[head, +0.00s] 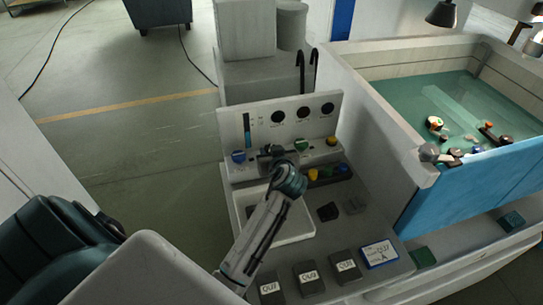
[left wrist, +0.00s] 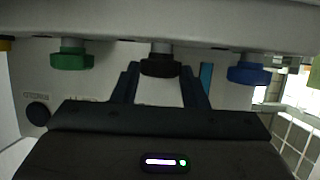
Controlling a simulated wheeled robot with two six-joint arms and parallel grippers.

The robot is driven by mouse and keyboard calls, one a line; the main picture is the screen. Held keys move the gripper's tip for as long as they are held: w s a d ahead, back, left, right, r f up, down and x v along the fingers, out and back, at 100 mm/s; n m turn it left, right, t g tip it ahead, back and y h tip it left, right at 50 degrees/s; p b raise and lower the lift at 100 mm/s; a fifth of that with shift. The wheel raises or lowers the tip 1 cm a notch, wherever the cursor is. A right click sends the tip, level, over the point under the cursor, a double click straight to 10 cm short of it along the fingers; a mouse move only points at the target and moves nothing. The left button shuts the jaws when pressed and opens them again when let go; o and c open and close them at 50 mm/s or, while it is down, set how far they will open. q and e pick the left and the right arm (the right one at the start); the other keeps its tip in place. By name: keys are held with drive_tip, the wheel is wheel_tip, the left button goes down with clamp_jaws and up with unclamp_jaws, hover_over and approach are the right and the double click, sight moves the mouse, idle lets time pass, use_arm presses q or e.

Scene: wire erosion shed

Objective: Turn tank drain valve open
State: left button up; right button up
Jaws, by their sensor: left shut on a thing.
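A pale valve panel (head: 292,108) carries a row of knobs: blue (head: 239,156), black, green (head: 302,145) and yellow (head: 331,141). My left gripper (head: 271,154) reaches the panel between the blue and green knobs. In the left wrist view my left gripper (left wrist: 160,72) has its fingers on either side of the black knob (left wrist: 160,64) and is shut on it. The green knob (left wrist: 71,58) and blue knob (left wrist: 248,72) flank it, untouched. I cannot read which knob is the drain valve. The water tank (head: 400,72) holds greenish water. My right gripper is not in view.
A white tray (head: 297,228) lies below the panel, partly behind my left arm. Labelled dark blocks (head: 310,278) and a blue-edged card (head: 379,254) lie on the bench front. Two black hooks (head: 301,68) stand behind the panel. Floor at left is open.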

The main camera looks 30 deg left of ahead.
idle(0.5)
use_arm(q)
drive_tip(key=o, duration=0.7)
